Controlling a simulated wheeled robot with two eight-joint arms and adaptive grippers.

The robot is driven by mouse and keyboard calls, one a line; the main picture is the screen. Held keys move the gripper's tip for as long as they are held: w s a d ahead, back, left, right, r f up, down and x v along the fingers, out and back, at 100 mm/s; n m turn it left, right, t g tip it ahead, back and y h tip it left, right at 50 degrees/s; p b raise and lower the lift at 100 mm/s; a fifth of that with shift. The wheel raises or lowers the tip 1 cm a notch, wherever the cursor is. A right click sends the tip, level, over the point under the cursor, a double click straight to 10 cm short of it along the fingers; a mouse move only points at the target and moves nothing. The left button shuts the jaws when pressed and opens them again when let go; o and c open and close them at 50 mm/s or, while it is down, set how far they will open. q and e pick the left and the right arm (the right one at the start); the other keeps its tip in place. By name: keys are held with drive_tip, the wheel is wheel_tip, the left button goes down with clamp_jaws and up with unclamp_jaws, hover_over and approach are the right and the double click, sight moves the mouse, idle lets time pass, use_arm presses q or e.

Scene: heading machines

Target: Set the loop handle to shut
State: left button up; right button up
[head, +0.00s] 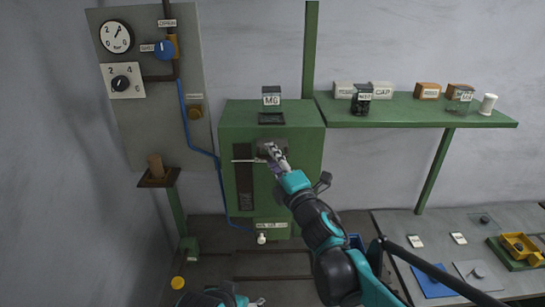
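The left panel (140,110) carries a blue round handle (165,50) on a brown valve body, with a small label beside it. Labels here are too small to read, so I cannot tell for sure which part is the loop handle. A blue line (188,125) runs down from near it to the green machine marked M6 (232,130). My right gripper (268,150) is at the machine's front, before a dark plate and near a thin pale rod (243,160). Whether it touches either is unclear. My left gripper (258,302) shows only partly at the bottom edge.
A gauge (116,36) and a numbered dial (121,83) sit on the panel. A green shelf (420,110) at right holds several small boxes and jars. A grey table (385,222) at lower right bears cards and a yellow part (520,247). A small brown stand (158,180) is at left.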

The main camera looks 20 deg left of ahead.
clamp_jaws()
drive_tip(key=w, duration=0.2)
drive_tip(key=w+a+b, duration=0.1)
drive_tip(key=w, duration=0.3)
drive_tip(key=shift+a+b, duration=0.3)
drive_tip(key=shift+a, duration=0.1)
drive_tip(key=shift+r, duration=0.1)
drive_tip(key=shift+o, duration=2.2)
unclamp_jaws()
drive_tip(key=shift+w, duration=0.15)
drive_tip(key=v, duration=1.2)
